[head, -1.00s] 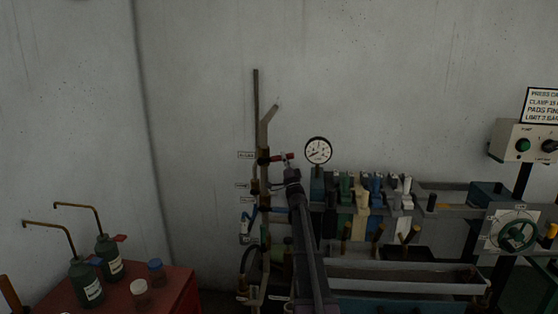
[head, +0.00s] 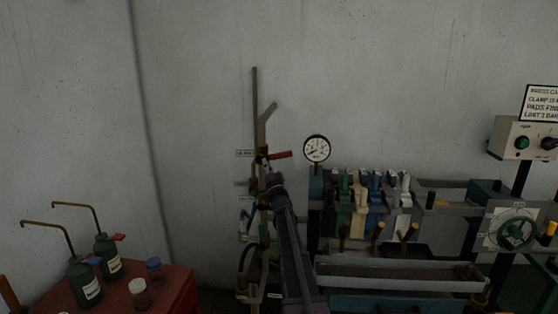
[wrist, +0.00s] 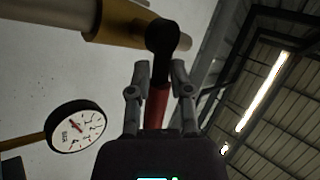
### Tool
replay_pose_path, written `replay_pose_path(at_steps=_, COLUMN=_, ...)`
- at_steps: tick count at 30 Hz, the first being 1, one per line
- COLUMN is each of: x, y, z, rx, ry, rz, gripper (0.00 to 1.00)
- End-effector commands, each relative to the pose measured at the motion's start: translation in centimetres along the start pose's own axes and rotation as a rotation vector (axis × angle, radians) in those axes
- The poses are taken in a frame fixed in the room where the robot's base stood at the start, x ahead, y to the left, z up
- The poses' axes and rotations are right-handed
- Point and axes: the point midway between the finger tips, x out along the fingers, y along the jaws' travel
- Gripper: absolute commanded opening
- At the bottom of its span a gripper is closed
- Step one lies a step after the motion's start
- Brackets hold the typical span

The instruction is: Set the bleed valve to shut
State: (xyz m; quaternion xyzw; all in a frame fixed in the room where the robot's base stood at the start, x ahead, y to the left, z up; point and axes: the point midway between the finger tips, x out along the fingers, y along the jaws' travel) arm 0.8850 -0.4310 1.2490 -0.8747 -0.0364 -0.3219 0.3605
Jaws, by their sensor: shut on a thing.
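In the head view, my gripper (head: 275,178) is at the upright pipe stand (head: 256,110), just below a red lever (head: 280,155) that points right. In the wrist view, my gripper's fingers (wrist: 159,85) are on both sides of a red handle (wrist: 156,105) with a black hub (wrist: 162,36) on a brass fitting (wrist: 118,22). My gripper is shut on this handle. I cannot tell whether it is the lever showing above the gripper. The labels are too small to identify the bleed valve. My arm hides part of the lower stand.
A round gauge (head: 316,149) stands just right of the stand; it also shows in the wrist view (wrist: 76,127). Several coloured clamps (head: 365,190) and a trough (head: 400,268) are further right. A red cabinet (head: 178,292) with oil cans (head: 107,255) is at left.

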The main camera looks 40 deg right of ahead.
Motion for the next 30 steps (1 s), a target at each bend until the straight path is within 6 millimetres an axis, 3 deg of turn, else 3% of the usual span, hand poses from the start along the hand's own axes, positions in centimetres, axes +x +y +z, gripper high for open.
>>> replay_pose_path(at_steps=4, x=-0.6, y=-2.1, z=3.2, rx=-0.038, ry=-0.059, rz=0.014, gripper=0.00)
replay_pose_path(at_steps=17, x=-2.9, y=-8.7, z=9.7, rx=-0.043, ry=-0.255, rz=-0.120, gripper=0.00)
replay_pose_path(at_steps=23, x=-6.2, y=-14.1, z=15.2, rx=-0.029, ry=-0.450, rz=-0.230, gripper=0.00)
replay_pose_path(at_steps=30, x=-12.3, y=-20.1, z=22.2, rx=-0.007, ry=-0.759, rz=-0.332, gripper=0.00)
